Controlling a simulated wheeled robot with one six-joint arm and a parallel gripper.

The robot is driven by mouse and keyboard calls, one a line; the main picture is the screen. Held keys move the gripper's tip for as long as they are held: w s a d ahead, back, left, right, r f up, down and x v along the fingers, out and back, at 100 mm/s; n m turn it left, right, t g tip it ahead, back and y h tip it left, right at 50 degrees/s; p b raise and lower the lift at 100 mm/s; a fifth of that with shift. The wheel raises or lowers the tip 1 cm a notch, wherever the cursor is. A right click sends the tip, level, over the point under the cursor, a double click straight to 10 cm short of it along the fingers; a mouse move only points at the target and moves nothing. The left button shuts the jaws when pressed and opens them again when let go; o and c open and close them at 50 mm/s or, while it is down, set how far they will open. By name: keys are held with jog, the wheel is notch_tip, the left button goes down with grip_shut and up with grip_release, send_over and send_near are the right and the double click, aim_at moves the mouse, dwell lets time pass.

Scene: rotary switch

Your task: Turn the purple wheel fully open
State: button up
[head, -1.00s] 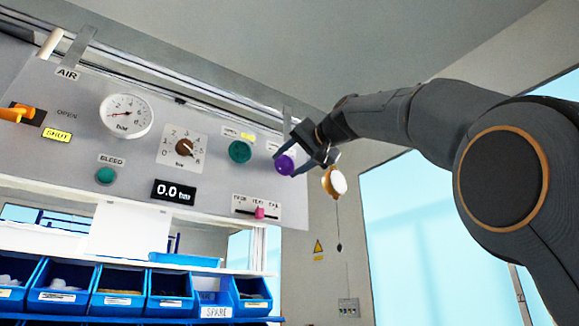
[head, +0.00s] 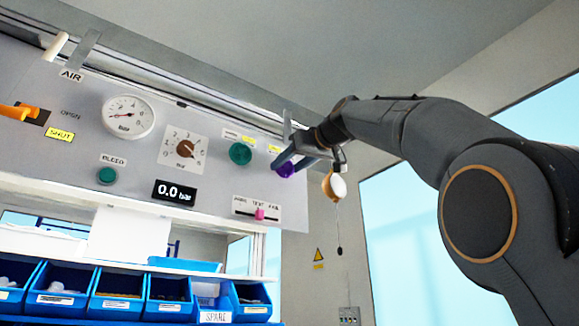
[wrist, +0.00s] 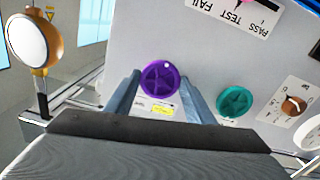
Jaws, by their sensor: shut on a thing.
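The purple wheel (head: 286,169) is on the right end of the grey panel (head: 95,140), partly hidden behind my gripper in the head view. In the wrist view the purple wheel (wrist: 159,79) shows its round spoked face, with a small pale dot near its upper right edge. My gripper (head: 290,160) is at the wheel, with one finger on each side of it. In the wrist view my gripper (wrist: 160,88) is shut on the wheel, which lies between the two blue-grey fingers.
A teal wheel (head: 240,153) sits just left of the purple one. A round yellow-rimmed lamp-like thing (head: 335,187) hangs close to my wrist. A pink slider (head: 260,213) is below. A display (head: 174,193) reads 0.0 bar. Blue bins (head: 115,307) stand below the panel.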

dwell(0.6)
jog(key=o, duration=1)
jog(key=shift+o, duration=0.2)
jog(key=b+v, duration=0.3)
jog(key=v, duration=0.4)
jog(key=shift+s+d, duration=0.25)
jog(key=shift+s, duration=0.05)
jog(key=shift+w+f, duration=0.1)
